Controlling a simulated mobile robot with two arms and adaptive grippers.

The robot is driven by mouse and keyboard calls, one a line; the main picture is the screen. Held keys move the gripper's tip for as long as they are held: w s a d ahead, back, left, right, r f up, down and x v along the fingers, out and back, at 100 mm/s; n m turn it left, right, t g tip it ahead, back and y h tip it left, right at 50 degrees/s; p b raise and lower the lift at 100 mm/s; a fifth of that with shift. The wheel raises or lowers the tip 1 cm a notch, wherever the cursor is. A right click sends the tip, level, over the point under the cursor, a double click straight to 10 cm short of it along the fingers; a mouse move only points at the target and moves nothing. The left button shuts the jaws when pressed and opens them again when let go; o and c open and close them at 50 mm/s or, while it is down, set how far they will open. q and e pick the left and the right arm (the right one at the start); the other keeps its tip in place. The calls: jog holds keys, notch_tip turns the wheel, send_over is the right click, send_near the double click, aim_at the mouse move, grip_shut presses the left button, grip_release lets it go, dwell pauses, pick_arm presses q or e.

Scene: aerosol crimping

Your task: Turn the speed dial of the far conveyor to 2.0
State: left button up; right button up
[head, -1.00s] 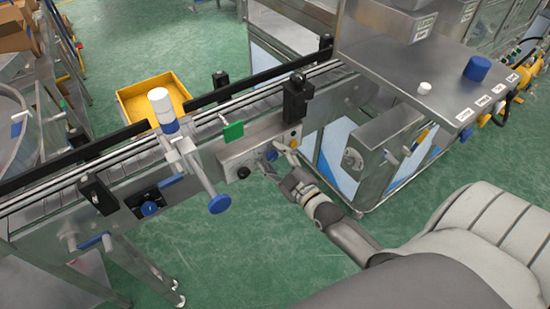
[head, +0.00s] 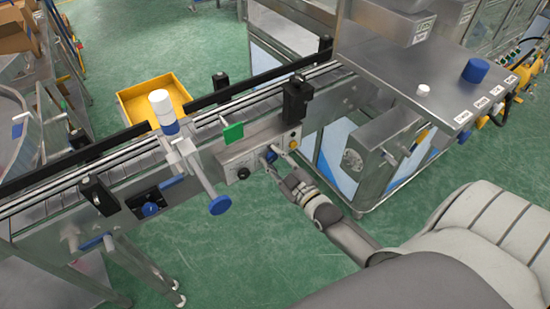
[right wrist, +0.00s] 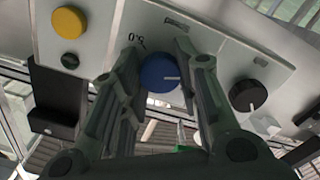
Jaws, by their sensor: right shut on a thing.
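The blue speed dial (head: 270,155) is on the grey control box on the side of the conveyor. In the right wrist view the dial (right wrist: 159,74) has a white pointer line toward the picture's right; a small printed number, hard to read, is above left of it. My right gripper (head: 274,165) is at the control box. Its fingers stand on either side of the dial in the right wrist view (right wrist: 160,58), shut on it. My left gripper is not in view.
A black knob (right wrist: 248,95) and a yellow button (right wrist: 68,22) flank the dial. A green tab (head: 233,132) and a clamp stand with a blue knob (head: 220,205) are to the left. A yellow bin (head: 150,98) stands behind the conveyor (head: 70,185).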

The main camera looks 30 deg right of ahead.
jog(key=m+p, duration=0.1)
jog(key=m, duration=0.3)
jog(key=shift+r, duration=0.1)
jog(key=m+p, duration=0.1)
jog(key=m, duration=0.4)
jog(key=shift+m, duration=0.4)
jog(key=o, duration=1)
jog(key=shift+o, duration=0.2)
jog(key=shift+s, duration=0.1)
jog(key=s, duration=1.2)
jog(key=shift+d, duration=0.25)
